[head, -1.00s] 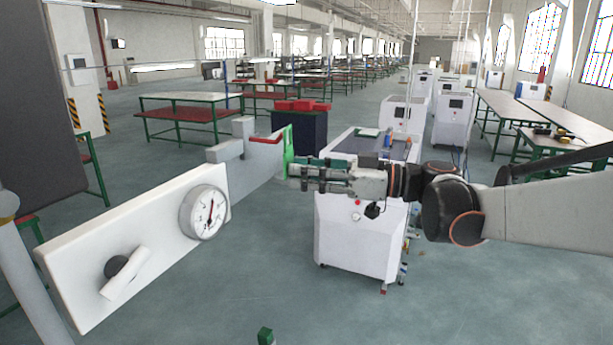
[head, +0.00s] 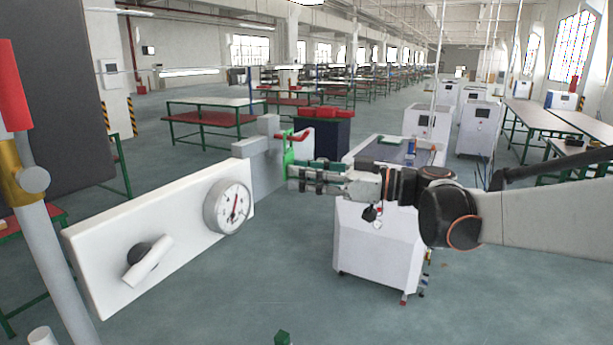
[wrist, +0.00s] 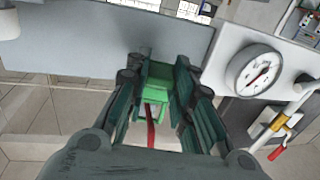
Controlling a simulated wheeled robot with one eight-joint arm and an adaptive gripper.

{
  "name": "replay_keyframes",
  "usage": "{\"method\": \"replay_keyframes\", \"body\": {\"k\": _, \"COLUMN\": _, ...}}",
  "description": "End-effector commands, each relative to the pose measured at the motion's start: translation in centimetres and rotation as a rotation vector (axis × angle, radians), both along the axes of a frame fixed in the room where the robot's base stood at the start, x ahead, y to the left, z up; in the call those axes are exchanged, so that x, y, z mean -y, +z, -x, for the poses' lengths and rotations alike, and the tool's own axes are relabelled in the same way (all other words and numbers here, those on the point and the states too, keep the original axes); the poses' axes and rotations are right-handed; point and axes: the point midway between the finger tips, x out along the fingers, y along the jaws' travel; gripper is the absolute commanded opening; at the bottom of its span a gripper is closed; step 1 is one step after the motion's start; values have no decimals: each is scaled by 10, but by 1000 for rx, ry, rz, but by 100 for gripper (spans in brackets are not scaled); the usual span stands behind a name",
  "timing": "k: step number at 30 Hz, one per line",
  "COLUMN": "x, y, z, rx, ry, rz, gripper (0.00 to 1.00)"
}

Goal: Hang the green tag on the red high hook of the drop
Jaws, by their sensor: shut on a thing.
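My gripper (head: 296,174) is shut on the green tag (head: 289,151), which stands upright at its fingertips. The red hook (head: 303,134) shows on both sides of the tag's upper part, beside the grey drop panel (head: 266,172). In the wrist view, the green tag (wrist: 153,96) sits between my fingers (wrist: 160,82), and the red hook (wrist: 151,132) runs from its frame toward the camera. The hook appears to pass through the tag's opening; whether the tag's weight rests on it I cannot tell.
A white panel with a dial gauge (head: 228,206) and a lever (head: 147,261) is at left, close to my gripper. A grey pole with a red top (head: 12,88) stands at the left edge. A white cabinet (head: 378,245) stands behind my arm. Open floor lies below.

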Motion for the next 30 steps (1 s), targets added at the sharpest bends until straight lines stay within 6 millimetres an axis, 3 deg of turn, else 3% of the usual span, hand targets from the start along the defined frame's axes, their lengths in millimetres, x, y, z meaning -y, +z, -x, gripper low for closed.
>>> {"method": "replay_keyframes", "body": {"k": 10, "x": -1, "y": -1, "z": 0, "rx": 0, "ry": 0, "rz": 0, "gripper": 6}}
{"method": "replay_keyframes", "body": {"k": 11, "x": -1, "y": -1, "z": 0, "rx": 0, "ry": 0, "rz": 0, "gripper": 29}}
{"method": "replay_keyframes", "body": {"k": 13, "x": -1, "y": -1, "z": 0, "rx": 0, "ry": 0, "rz": 0, "gripper": 45}}
{"method": "replay_keyframes", "body": {"k": 24, "x": 1, "y": -1, "z": 0, "rx": 0, "ry": 0, "rz": 0, "gripper": 46}}
{"method": "replay_keyframes", "body": {"k": 30, "x": 22, "y": -1, "z": 8, "rx": 0, "ry": -3, "rz": 0, "gripper": 46}}
